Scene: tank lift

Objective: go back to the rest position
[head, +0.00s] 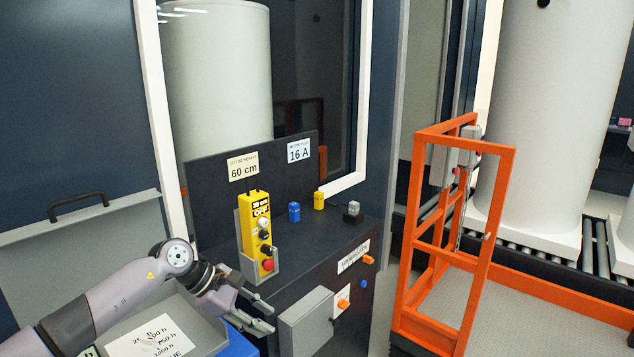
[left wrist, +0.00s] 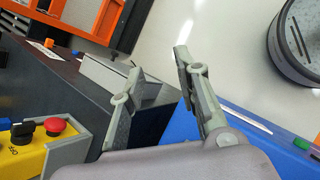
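My left gripper (head: 268,319) is in the lower middle of the head view, in front of the dark console and just left of a grey box on its front. In the left wrist view its two fingers (left wrist: 158,62) stand apart with nothing between them. My left arm comes in from the lower left. My right gripper is in neither view.
A yellow control pendant (head: 251,225) with a red button stands in a grey holder on the console (head: 310,240). A grey box (head: 306,322) sticks out from the console front. A blue surface (head: 238,343) lies below the gripper. An orange railing (head: 484,240) stands right.

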